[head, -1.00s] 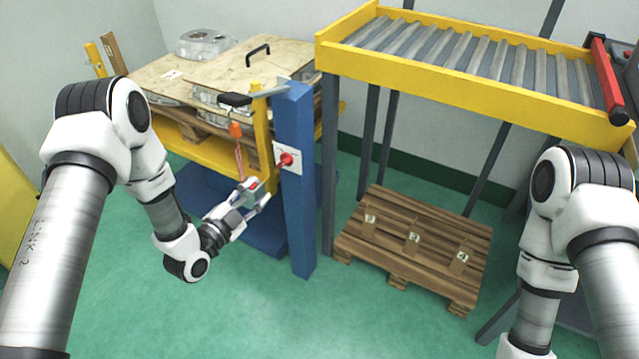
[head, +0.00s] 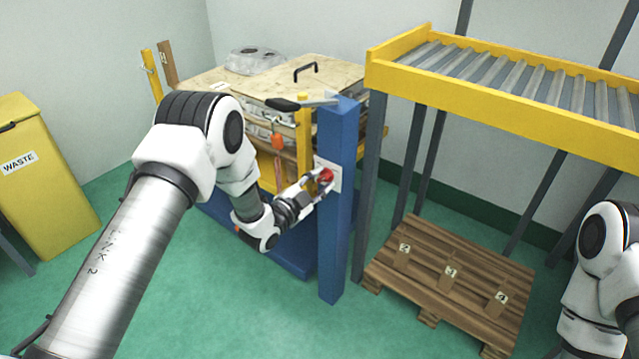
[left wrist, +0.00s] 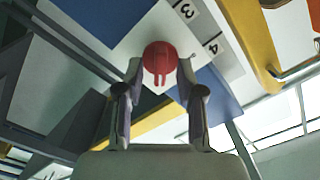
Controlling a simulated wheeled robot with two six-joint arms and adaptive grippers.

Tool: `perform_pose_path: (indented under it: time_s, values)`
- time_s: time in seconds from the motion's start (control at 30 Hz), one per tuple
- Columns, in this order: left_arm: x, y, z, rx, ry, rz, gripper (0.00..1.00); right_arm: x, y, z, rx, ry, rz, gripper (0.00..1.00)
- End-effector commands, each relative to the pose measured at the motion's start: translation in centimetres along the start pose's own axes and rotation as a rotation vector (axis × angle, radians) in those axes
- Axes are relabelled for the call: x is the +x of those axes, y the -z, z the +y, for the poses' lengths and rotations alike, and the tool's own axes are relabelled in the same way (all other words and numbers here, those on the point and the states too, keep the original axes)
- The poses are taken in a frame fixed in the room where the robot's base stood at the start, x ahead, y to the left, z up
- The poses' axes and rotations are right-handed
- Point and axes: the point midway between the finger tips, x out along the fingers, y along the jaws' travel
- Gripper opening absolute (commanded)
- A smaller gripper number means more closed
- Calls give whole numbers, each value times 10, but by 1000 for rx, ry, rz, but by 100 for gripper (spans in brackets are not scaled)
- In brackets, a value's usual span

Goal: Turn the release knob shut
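The red release knob (head: 327,175) sits on a white plate (head: 336,183) on the blue post (head: 338,225). In the left wrist view the knob (left wrist: 160,58) is round with a raised bar, and the plate (left wrist: 205,38) carries the numbers 3 and 4. My left gripper (head: 319,181) is at the knob. In the left wrist view its fingers (left wrist: 160,72) stand one on each side of the knob, with narrow gaps showing, so it looks open. My right gripper is outside both views; only part of my right arm shows.
A stack of castings and boards (head: 290,85) stands on a yellow frame behind the post. A roller conveyor (head: 510,85) and a wooden pallet (head: 450,270) are to the right. A yellow waste bin (head: 45,185) stands left. The green floor in front is clear.

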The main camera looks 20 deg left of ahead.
Motion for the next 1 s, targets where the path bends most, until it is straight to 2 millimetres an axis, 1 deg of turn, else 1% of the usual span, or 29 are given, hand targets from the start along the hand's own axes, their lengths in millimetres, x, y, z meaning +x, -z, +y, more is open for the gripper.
perform_pose_path:
  time_s: [0.1,0.13,0.17,0.2,0.23,0.67,0.87,1.0]
  values:
    - [0,0,0,0,0,0,38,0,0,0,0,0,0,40]
    - [0,0,0,0,0,0,30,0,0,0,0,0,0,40]
    - [0,0,0,0,0,0,20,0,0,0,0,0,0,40]
    - [0,0,0,0,0,0,6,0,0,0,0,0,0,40]
    - [0,0,0,0,0,0,0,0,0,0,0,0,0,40]
    - [-1,0,0,-29,0,0,0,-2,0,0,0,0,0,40]
    - [-1,0,-1,-117,-1,0,0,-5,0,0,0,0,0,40]
    - [-1,0,-2,-215,-1,0,0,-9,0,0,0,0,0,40]
